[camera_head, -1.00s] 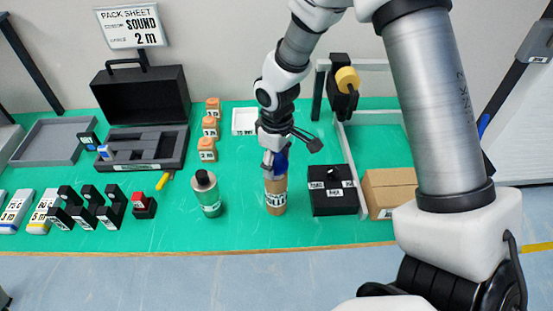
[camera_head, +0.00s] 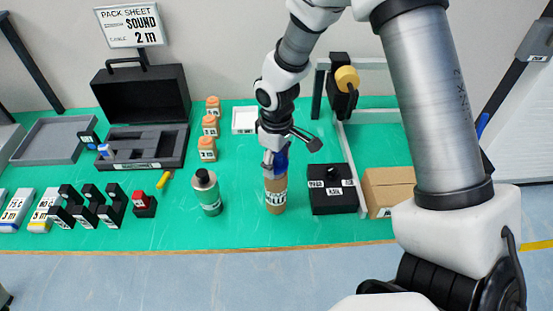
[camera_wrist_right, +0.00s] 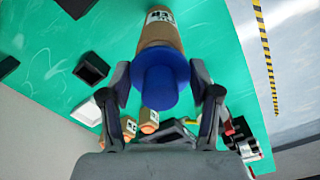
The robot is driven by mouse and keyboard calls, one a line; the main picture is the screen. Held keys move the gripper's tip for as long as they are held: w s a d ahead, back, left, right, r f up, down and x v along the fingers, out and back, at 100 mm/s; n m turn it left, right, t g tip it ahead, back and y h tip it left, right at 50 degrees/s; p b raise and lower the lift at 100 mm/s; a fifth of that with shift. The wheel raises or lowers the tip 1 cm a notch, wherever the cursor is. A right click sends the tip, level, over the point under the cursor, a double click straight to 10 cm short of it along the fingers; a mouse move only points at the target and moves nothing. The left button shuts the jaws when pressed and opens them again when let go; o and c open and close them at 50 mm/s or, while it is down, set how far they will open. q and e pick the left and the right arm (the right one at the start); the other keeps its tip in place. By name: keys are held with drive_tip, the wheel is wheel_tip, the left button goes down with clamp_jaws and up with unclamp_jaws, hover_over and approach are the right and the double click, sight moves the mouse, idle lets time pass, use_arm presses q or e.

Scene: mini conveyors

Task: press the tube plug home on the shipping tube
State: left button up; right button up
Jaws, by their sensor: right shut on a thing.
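The shipping tube (camera_head: 276,197) is a brown cardboard cylinder with a white label. It stands upright on the green table top, right of the green bottle, and also shows in the right wrist view (camera_wrist_right: 161,33). The blue tube plug (camera_wrist_right: 160,88) is at the tube's top end, in line with it; its wide blue collar hides the tube's rim, so I cannot tell how deep it sits. The plug also shows in the head view (camera_head: 282,161). My right gripper (camera_head: 276,168) is shut on the plug, one finger on each side. My left gripper is not in view.
A green bottle (camera_head: 206,192) stands close left of the tube, and a black box (camera_head: 333,197) close right. A cardboard carton (camera_head: 388,188) stands farther right. The table's front strip is clear.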

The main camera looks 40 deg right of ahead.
sight(277, 155)
idle(0.4)
drive_tip(key=shift+f+b, duration=0.5)
drive_tip(key=shift+f, duration=0.7)
drive_tip(key=o, duration=1)
drive_tip(key=shift+r, duration=0.1)
wheel_tip(277, 155, up, 12)
